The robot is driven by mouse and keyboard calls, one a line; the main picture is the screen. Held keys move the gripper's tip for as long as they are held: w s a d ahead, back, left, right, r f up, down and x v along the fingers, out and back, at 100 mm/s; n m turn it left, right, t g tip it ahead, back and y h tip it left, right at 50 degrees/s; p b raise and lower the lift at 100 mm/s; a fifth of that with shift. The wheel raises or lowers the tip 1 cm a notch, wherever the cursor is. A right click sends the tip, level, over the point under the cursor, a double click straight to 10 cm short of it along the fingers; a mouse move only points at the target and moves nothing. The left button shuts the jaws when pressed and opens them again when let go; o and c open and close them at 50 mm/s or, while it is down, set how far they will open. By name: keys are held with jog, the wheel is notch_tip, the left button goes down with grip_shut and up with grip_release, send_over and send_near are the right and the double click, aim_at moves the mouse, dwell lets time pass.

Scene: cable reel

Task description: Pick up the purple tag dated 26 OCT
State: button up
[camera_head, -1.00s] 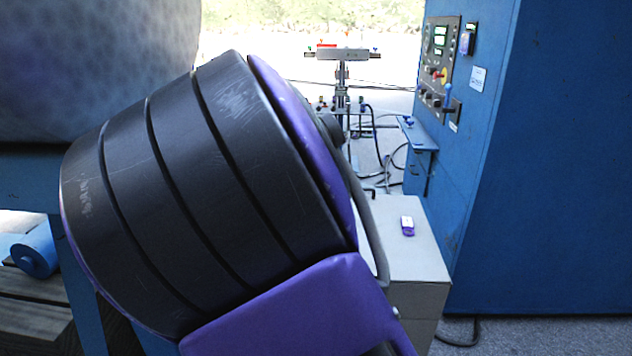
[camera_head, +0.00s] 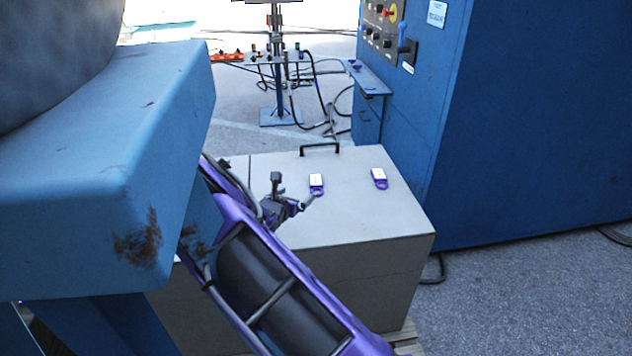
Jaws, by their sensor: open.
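Two purple tags with white label faces lie flat on top of a grey box. The left tag (camera_head: 316,185) is close to my gripper; the right tag (camera_head: 379,178) is farther off, near the box's right side. The print on both is too small to read, so I cannot tell which bears 26 OCT. My gripper (camera_head: 293,190) is open and empty over the left part of the box top, just left of the left tag. One finger points up in the picture, the other reaches right beside the left tag's lower end. I cannot tell whether it touches.
The grey box (camera_head: 370,222) has a black handle (camera_head: 320,149) at its back edge. A blue cabinet with a control panel (camera_head: 385,25) stands behind and right. A large blue beam (camera_head: 90,190) fills the left. Cables and a stand (camera_head: 277,100) are behind the box.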

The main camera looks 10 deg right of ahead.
aim_at(316, 181)
jog(key=b+x, duration=0.1)
jog(key=x, duration=1.5)
jog(key=shift+w+d+f+b, duration=0.15)
jog(key=shift+w+d+b, duration=0.05)
jog(key=shift+d+b, duration=0.2)
grip_shut()
